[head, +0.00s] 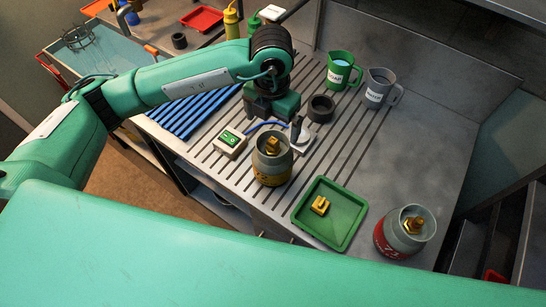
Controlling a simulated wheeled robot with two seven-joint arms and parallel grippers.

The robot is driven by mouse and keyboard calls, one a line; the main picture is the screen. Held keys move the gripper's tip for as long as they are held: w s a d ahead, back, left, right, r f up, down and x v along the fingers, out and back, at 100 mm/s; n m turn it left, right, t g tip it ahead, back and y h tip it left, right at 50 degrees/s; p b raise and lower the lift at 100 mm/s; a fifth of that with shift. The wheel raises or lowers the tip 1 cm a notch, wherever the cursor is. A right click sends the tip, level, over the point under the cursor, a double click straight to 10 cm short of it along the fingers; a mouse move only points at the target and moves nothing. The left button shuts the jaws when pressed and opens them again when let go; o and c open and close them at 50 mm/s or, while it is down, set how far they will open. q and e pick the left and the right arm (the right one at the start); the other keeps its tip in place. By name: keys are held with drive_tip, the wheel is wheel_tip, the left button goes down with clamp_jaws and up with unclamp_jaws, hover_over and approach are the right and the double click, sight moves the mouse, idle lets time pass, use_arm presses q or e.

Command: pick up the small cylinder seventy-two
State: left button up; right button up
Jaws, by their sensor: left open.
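Two small grey cylinders with brass valves stand upright on the slotted metal bench. One cylinder (271,166) has a yellow band, whose marking I cannot read, and stands near the bench's front edge. The other cylinder (393,238) has a red band with a number starting with 7; its second digit is unclear. My left gripper (272,116) is open, pointing down over the bench behind the yellow-banded cylinder, apart from both cylinders. Its fingertips are hard to make out. My right gripper is not in view.
A green tray (338,239) holding a brass piece (320,205) lies between the cylinders. A black ring (321,108), green jug (341,72) and grey jug (377,89) stand behind. Bare bench lies to the right.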

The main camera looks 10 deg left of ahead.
sight(273, 140)
use_arm(q)
wheel_tip(273, 140, down, 4)
drive_tip(key=shift+r+p, duration=0.25)
drive_tip(key=shift+p, duration=0.15)
drive_tip(key=shift+s+f+p, duration=0.1)
drive_tip(key=shift+f+p, duration=0.25)
wheel_tip(273, 140, down, 4)
drive_tip(key=p, duration=0.2)
drive_tip(key=shift+s+d+p, duration=0.1)
drive_tip(key=shift+p, duration=0.2)
drive_tip(key=shift+f, duration=0.4)
drive_tip(key=c, duration=2)
